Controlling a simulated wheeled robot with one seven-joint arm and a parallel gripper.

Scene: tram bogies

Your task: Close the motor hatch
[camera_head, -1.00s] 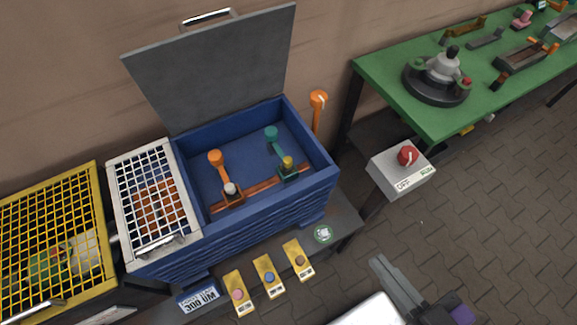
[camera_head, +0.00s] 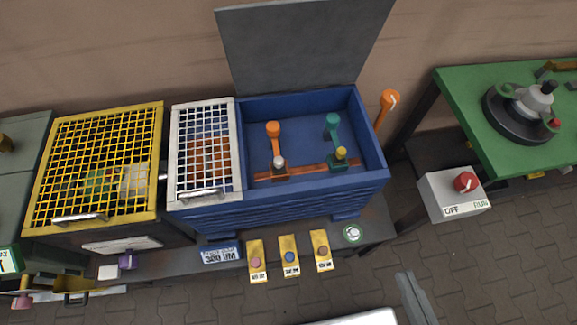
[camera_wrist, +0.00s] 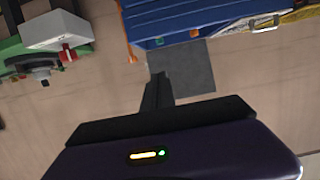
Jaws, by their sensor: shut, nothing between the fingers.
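The motor hatch is a flat grey lid (camera_head: 300,45) standing open behind the blue motor box (camera_head: 300,205) in the head view. The box's inside shows two levers, one orange and one teal, over an orange-brown bar. My gripper (camera_head: 407,280) is at the bottom right of the head view, in front of and right of the box, apart from the lid. In the wrist view my gripper (camera_wrist: 158,80) is shut and empty, with the grey lid (camera_wrist: 185,68) beyond it and the blue box above.
A white grid cover (camera_head: 205,150) and a yellow mesh cage (camera_head: 95,165) lie left of the open box. An orange lever (camera_head: 387,105) stands at its right. A switch box (camera_head: 452,195) and a green table (camera_head: 480,130) are farther right. Yellow button plates (camera_head: 289,255) line the front.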

